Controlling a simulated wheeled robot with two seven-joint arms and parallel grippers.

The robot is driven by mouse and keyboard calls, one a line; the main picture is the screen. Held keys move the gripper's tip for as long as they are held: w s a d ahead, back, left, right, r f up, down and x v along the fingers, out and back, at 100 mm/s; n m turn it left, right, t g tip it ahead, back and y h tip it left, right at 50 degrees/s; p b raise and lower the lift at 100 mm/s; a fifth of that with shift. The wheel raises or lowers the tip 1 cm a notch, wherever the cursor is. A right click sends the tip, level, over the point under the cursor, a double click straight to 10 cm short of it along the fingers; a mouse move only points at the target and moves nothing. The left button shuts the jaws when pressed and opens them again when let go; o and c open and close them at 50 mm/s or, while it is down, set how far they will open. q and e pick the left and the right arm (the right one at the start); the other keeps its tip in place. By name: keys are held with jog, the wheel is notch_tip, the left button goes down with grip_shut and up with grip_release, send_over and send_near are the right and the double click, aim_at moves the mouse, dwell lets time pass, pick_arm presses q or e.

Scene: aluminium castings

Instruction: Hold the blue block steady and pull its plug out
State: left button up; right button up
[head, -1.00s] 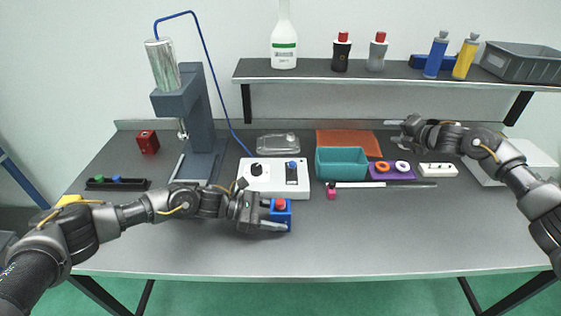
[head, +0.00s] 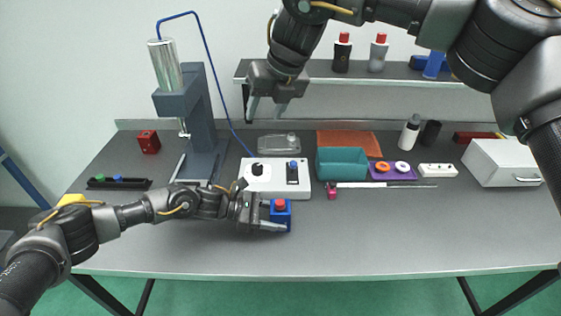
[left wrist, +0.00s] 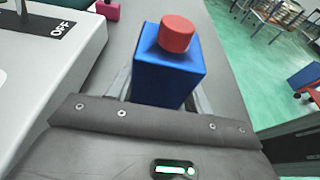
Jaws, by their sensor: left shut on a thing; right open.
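The blue block (head: 281,217) stands upright on the grey table, in front of the white control box. Its red plug (head: 280,204) sits in the top. The left wrist view shows the blue block (left wrist: 168,78) and the red plug (left wrist: 176,33) from close by, with the plug standing proud of the top. My left gripper (head: 275,214) is shut on the block, one finger on each side. My right gripper (head: 268,108) is open and empty, high above the back of the table, fingers pointing down, up and left of the block.
A white box with a black knob and blue switch (head: 262,178) lies just behind the block. A teal bin (head: 342,163), purple tray (head: 392,175) and file (head: 385,184) lie to its right. A press (head: 200,120) stands left. The front right table is clear.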

aim_at(281, 200)
jog(key=s+d+f+n+g+h, duration=0.1)
jog(key=f, duration=0.6)
jog(key=s+d+f+n+g+h, duration=0.1)
jog(key=s+f+n, duration=0.1)
jog(key=f, duration=0.6)
jog(key=s+d+f+n+h, duration=0.1)
jog(key=f, duration=0.7)
jog(key=shift+s+d+g+h, duration=0.2)
jog(key=shift+s+g+h, duration=0.15)
jog(key=shift+g+h, duration=0.05)
jog(key=shift+c, duration=0.3)
grip_shut()
